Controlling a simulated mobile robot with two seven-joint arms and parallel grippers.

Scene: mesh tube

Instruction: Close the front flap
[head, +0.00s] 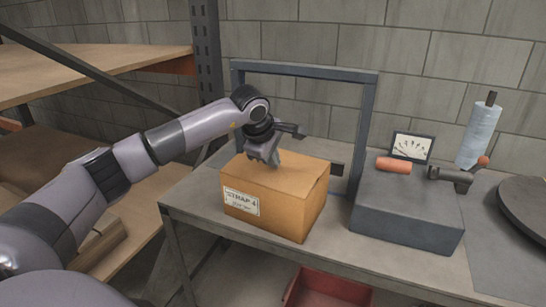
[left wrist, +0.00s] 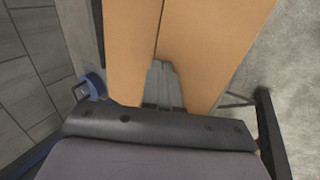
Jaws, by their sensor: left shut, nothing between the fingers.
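A brown cardboard box (head: 262,212) with a white label reading about "STRAP 4" on its front stands on the grey bench. Its top (head: 305,172) looks nearly flat in the head view. In the left wrist view, two cardboard panels, one left (left wrist: 130,45) and one wider right (left wrist: 205,45), meet along a thin dark seam. I cannot tell surely which is the front flap. My left gripper (head: 274,162) is shut and empty, pointing down at the box top. Its fingertips (left wrist: 162,66) lie over the seam; contact is unclear. My right gripper is not in view.
A grey metal frame (head: 305,69) arches behind the box. Right of it, a grey block (head: 408,215) bears an orange roll (head: 394,165) and a dispenser; a dial meter (head: 411,147) stands behind. A red bin (head: 325,290) is below the bench (head: 200,218). Wooden shelves are left.

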